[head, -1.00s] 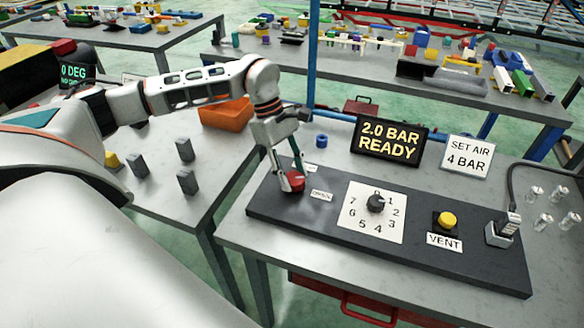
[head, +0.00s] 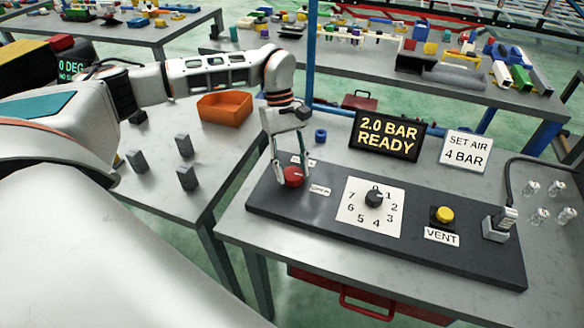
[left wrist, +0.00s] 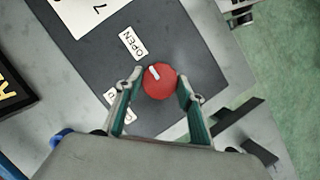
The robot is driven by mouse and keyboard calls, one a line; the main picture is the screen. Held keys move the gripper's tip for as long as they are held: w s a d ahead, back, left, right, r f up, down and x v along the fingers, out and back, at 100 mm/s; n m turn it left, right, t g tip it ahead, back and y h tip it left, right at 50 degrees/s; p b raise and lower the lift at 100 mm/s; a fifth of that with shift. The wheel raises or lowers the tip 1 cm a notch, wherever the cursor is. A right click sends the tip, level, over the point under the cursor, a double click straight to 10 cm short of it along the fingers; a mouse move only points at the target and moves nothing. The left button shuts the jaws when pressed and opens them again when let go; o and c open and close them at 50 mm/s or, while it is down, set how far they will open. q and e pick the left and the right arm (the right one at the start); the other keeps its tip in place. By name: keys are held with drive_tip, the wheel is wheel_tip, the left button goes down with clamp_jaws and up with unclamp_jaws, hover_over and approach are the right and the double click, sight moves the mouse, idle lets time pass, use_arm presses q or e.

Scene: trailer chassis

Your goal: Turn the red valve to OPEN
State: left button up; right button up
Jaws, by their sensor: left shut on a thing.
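The red valve (head: 293,177) is a round knob at the left end of the dark panel. It also shows in the left wrist view (left wrist: 161,87), where its white mark points towards the OPEN label (left wrist: 134,43). My left gripper (head: 291,171) reaches down over the valve, with one finger on each side, and is shut on it. In the left wrist view both fingers flank the knob. A second label (left wrist: 118,108) lies partly hidden behind a finger. My right gripper is not in view.
The panel (head: 420,250) also carries a numbered dial (head: 374,198), a yellow VENT button (head: 444,214) and a grey connector with a cable (head: 499,224). Behind are a "2.0 BAR READY" display (head: 387,136) and a "SET AIR 4 BAR" sign (head: 466,150). A blue ring (head: 321,135) lies near the arm.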

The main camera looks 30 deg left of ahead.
use_arm(q)
drive_tip(key=o, duration=1.1)
drive_tip(key=v, duration=1.2)
